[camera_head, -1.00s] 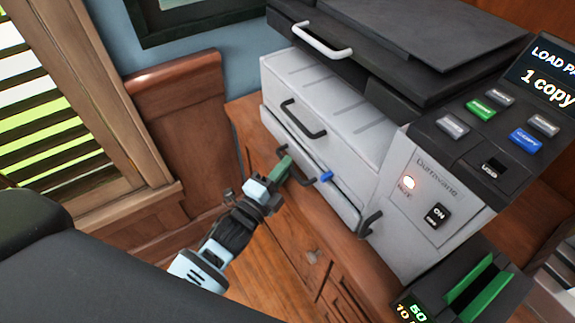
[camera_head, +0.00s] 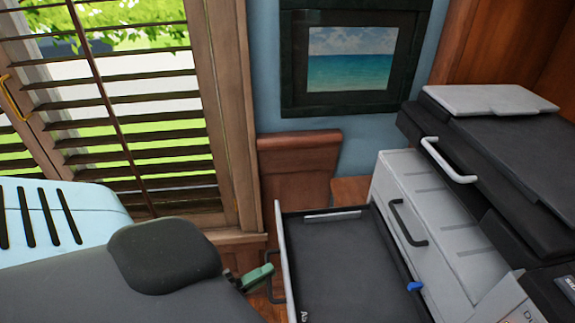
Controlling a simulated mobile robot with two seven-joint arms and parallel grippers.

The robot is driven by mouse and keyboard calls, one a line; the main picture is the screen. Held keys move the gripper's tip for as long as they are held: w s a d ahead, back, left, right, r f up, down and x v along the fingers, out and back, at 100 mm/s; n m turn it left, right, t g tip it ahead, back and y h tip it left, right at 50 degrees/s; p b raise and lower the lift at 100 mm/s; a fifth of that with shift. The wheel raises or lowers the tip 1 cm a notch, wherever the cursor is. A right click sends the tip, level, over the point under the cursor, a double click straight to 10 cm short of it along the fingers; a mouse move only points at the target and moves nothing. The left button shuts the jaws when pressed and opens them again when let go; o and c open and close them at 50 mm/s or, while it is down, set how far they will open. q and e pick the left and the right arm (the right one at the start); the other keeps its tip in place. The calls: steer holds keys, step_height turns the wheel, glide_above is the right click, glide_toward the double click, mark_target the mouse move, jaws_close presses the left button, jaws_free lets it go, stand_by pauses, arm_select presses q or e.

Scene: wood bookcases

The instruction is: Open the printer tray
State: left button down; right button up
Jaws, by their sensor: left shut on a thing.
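The printer (camera_head: 455,245) is light grey with a black top and stands at the right of the head view. Its lower tray (camera_head: 350,270) is pulled well out to the left, with its dark, empty floor showing. A small blue tab (camera_head: 414,286) is at the tray's inner right side. My left gripper (camera_head: 262,273), with green fingers, is shut on the tray's dark handle (camera_head: 273,293) at the tray's outer front. My own dark arm links hide most of that gripper. My right gripper is not in view.
The printer's upper drawer, with a dark handle (camera_head: 405,225), is closed above the tray. The scanner lid has a white handle (camera_head: 447,160). A wood chair back or panel (camera_head: 298,165) stands behind the tray. A shuttered window (camera_head: 130,110) is at left.

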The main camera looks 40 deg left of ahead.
arm_select(q)
steer(key=shift+s+a, duration=0.45)
steer(key=shift+s, duration=0.1)
steer(key=c, duration=1.8)
jaws_free()
steer(key=shift+o, duration=0.2)
